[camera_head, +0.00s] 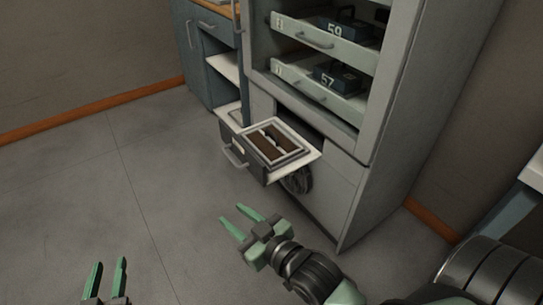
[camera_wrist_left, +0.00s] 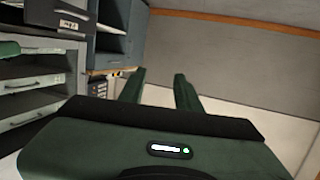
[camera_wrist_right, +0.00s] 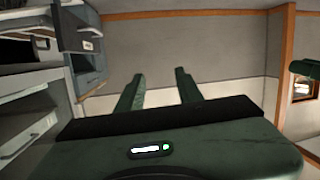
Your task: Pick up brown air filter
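The brown air filter (camera_head: 263,146) lies in an open lower drawer (camera_head: 238,150) of the grey cabinet in the head view. It shows as brown panels in a pale frame, with a dark item or gap in the middle. My right gripper (camera_head: 231,213) is open and empty, in front of and below the drawer, apart from it. My left gripper (camera_head: 109,262) is open and empty at the lower left of the head view, farther from the drawer. Both wrist views show spread fingers with nothing between them. I cannot make out the filter in the wrist views.
Above the drawer, pale shelf trays hold dark numbered boxes, one marked 59 (camera_head: 336,27) and one marked 57 (camera_head: 336,78). A blue-grey cabinet (camera_head: 190,52) stands to the left. A table edge (camera_head: 533,178) is at the far right. The floor at left is clear.

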